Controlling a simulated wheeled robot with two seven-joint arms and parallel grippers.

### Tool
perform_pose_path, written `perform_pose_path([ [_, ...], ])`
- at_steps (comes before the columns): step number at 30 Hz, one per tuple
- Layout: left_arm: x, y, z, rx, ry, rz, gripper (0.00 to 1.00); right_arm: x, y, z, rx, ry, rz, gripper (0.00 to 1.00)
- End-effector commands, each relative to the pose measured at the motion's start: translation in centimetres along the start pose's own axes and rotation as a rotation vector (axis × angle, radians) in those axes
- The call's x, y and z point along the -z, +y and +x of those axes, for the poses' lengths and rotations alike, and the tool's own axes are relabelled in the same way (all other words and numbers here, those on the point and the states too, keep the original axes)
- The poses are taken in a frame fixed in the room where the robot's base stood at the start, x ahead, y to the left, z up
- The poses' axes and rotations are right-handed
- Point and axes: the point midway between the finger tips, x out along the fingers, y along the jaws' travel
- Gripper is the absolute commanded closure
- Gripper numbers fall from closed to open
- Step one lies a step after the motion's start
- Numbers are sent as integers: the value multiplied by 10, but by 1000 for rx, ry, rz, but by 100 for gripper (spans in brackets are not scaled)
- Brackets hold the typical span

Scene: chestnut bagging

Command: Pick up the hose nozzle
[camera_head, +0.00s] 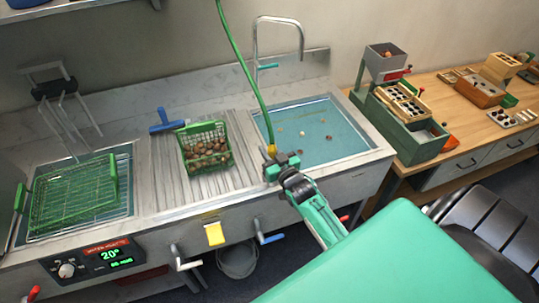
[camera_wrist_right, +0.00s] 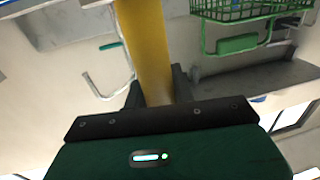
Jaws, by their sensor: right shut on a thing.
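The hose nozzle shows as a small yellow piece (camera_head: 271,149) at the lower end of a green hose (camera_head: 243,62) that hangs from above. My right gripper (camera_head: 272,160) is shut on it, over the front left edge of the water-filled sink. In the right wrist view the yellow nozzle (camera_wrist_right: 145,45) stands between the two dark fingers of my right gripper (camera_wrist_right: 158,90). The fingers and the gripper body hide its near end. My left gripper is not in view.
A green basket of chestnuts (camera_head: 206,158) stands on the ribbed drainboard left of the sink (camera_head: 335,142), near a blue-handled tool (camera_head: 168,122). An empty green basket (camera_head: 75,195) is at far left. A tap (camera_head: 278,30) rises behind the sink. A wooden bench (camera_head: 460,120) stands right.

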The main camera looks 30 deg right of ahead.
Motion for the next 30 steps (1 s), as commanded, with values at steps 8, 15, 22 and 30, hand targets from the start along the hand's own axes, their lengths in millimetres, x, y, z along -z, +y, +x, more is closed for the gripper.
perform_pose_path([
  [8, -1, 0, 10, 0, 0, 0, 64, 45, 0, 0, 1, 5, -2, 100],
  [15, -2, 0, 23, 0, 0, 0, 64, 111, 0, 0, 1, 9, -3, 100],
  [22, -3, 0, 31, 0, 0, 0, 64, 163, 0, -1, 1, 5, -2, 100],
  [30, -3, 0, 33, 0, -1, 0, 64, 187, 0, 0, 0, 2, 0, 100],
])
